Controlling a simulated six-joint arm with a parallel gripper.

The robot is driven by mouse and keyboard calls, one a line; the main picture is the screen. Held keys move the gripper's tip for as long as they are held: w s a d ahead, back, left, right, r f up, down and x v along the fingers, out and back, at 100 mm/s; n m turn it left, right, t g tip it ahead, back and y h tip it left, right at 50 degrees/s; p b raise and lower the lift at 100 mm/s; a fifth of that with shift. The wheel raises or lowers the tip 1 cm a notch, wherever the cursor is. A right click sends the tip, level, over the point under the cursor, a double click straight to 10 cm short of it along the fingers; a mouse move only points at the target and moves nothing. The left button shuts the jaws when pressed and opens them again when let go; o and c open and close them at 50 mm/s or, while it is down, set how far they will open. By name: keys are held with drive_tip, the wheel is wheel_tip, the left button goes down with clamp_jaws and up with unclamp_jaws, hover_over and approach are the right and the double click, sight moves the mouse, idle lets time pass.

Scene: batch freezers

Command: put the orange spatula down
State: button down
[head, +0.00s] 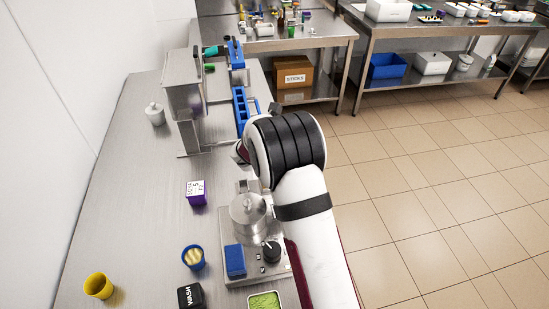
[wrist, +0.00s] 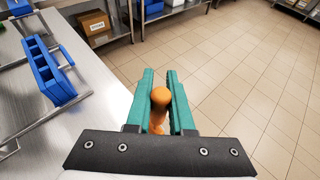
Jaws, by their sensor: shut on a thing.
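In the wrist view, my gripper (wrist: 160,76) has two green fingers closed on the orange spatula (wrist: 159,100). The spatula's rounded orange end shows between the fingers; the rest of it is hidden by the fingers and the mount. The spatula is held over or near the right edge of the steel bench (wrist: 90,122), with the tiled floor behind it in the picture. In the head view my own arm hides the gripper and the spatula.
Blue slotted racks (head: 240,108) stand at the bench's right edge beside a steel machine (head: 182,88). A purple box (head: 196,193), a metal pot (head: 248,212), a blue cup (head: 193,258) and a yellow cup (head: 99,286) stand nearer. Bare bench lies left of the purple box.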

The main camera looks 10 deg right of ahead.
drive_tip(key=s+a, duration=0.5)
drive_tip(key=a, duration=0.9)
drive_tip(key=s+a, duration=0.4)
drive_tip(key=a, duration=1)
wheel_tip(320, 180, down, 10)
drive_tip(key=shift+s+r, duration=0.2)
drive_tip(key=shift+s, duration=0.15)
drive_tip(key=shift+f, duration=0.1)
drive_tip(key=c, duration=0.8)
unclamp_jaws()
